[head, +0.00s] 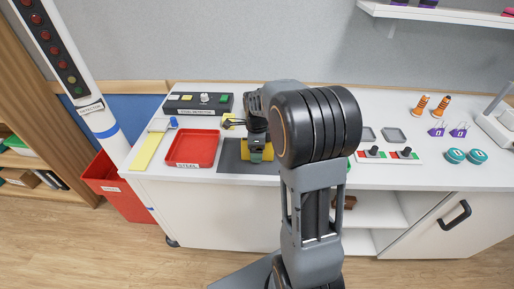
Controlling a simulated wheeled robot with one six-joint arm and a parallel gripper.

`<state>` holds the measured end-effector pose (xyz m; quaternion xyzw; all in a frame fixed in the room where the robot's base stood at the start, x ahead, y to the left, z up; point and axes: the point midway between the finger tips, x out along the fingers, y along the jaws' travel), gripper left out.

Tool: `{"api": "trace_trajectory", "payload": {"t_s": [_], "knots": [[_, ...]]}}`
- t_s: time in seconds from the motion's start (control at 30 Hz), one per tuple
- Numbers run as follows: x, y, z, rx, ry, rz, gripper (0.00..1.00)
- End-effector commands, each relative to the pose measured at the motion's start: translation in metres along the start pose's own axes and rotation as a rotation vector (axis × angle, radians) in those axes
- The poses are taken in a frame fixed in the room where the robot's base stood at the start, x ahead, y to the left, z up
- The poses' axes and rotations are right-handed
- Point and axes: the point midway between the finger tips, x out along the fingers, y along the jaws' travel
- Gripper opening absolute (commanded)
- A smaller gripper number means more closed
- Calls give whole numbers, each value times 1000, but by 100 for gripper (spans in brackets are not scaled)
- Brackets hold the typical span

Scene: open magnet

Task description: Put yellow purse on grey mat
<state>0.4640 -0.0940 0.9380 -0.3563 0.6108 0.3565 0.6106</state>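The grey mat (229,158) lies flat on the white worktop, right of the red tray, partly covered by my arm. Another yellow patch (267,154) shows on the mat, mostly hidden by my arm and wrist.
A red tray (192,149) labelled STEEL stands left of the mat. A yellow strip (148,151) lies at the left.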

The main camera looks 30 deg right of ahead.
Motion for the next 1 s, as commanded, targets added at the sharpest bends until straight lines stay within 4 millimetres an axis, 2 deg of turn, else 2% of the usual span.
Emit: {"api": "trace_trajectory", "payload": {"t_s": [0.17, 0.6, 0.83, 0.93, 1.0], "knots": [[-12, -1, 0, 0, -1, -4, 80], [-92, -1, 0, 0, -1, -4, 80], [-117, 0, 0, -5, -1, -3, 80], [-122, 8, 2, -77, -3, -12, 80], [-126, 20, 5, -202, -7, -31, 80]]}}
